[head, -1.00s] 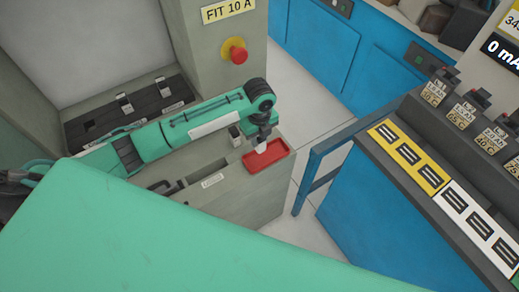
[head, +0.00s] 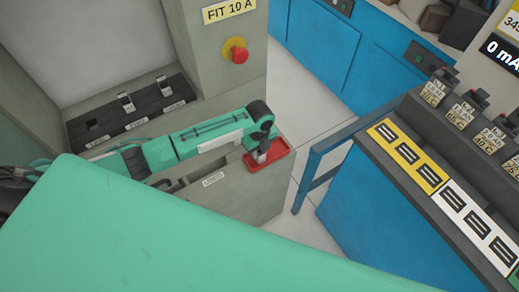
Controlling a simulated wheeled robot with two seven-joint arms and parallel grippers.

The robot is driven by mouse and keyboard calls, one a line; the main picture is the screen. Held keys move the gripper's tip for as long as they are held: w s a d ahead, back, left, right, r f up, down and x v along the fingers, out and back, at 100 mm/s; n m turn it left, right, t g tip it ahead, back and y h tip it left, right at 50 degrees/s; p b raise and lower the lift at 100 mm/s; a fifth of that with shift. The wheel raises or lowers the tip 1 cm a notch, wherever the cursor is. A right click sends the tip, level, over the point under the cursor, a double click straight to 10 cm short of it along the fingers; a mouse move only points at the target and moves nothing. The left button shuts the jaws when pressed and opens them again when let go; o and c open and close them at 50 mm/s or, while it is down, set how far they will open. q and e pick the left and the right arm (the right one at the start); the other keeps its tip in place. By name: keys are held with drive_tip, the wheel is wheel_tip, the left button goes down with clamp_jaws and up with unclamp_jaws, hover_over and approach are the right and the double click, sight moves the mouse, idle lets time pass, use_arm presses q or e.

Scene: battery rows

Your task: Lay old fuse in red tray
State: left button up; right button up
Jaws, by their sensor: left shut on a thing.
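The small red tray (head: 284,149) sits on the corner of the grey cabinet ledge. My left gripper (head: 262,153) points down over the tray, low and close to its floor. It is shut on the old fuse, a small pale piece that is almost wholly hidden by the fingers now. I cannot tell whether the fuse touches the tray floor. My right gripper is out of view.
A black fuse strip (head: 150,103) with upright fuses lies at the back of the open cabinet. A red stop button (head: 239,55) is on the cabinet post. A blue bench (head: 375,215) with yellow and white slotted panels stands right, across a floor gap.

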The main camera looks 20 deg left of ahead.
use_arm(q)
drive_tip(key=o, duration=1)
wheel_tip(320, 180, up, 12)
drive_tip(key=shift+r+b, duration=0.15)
drive_tip(key=shift+b, duration=0.5)
